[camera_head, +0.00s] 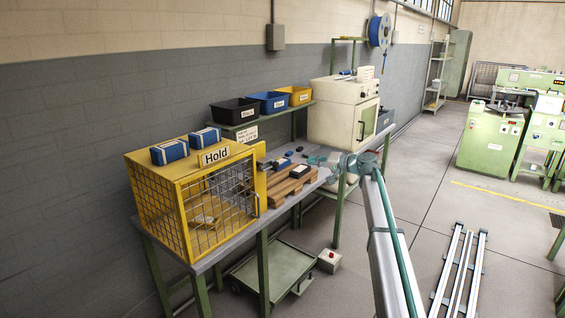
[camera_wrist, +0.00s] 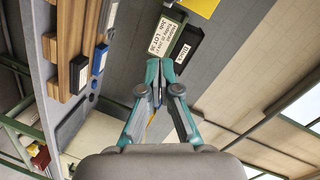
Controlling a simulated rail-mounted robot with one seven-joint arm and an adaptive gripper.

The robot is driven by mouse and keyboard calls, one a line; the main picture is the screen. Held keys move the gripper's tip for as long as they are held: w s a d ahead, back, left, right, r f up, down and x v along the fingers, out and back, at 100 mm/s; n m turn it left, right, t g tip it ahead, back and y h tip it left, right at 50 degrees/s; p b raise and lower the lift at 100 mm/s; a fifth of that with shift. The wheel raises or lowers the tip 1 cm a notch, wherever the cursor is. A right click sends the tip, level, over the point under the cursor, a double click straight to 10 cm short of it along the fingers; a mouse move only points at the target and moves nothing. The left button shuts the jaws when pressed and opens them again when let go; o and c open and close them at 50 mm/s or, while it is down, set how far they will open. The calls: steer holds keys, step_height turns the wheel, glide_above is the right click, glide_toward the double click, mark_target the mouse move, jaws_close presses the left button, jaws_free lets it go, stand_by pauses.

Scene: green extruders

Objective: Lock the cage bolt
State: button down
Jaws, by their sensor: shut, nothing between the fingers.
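The yellow cage (camera_head: 158,206) with mesh walls and a "Hold" sign (camera_head: 214,156) stands at the left end of the bench in the head view. Its mesh front has a yellow edge with a handle (camera_head: 257,204) at the right. A small dark part (camera_head: 263,165) shows near its upper right corner; I cannot tell if it is the bolt, or its position. My gripper (camera_head: 314,160) is above the bench, right of the cage and apart from it. In the wrist view my gripper (camera_wrist: 160,82) is shut and empty, fingertips together. No bolt is clear there.
Blue boxes (camera_head: 170,152) lie on the cage. Wooden pallets (camera_head: 290,187) with boxes stand on the bench right of the cage. Black (camera_head: 235,110), blue (camera_head: 269,103) and yellow (camera_head: 298,95) bins sit on the shelf behind. A cream oven (camera_head: 340,113) stands further right.

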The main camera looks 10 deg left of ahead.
mark_target(270, 165)
steer(key=shift+w+a+r+y, duration=0.2)
steer(key=shift+r+y, duration=0.2)
steer(key=shift+r, duration=0.25)
steer(key=w+a+f+p, duration=0.1)
steer(key=a+f+p, duration=0.2)
steer(key=a, duration=0.8)
steer(key=shift+w+p, duration=0.35)
steer(key=shift+p, duration=0.2)
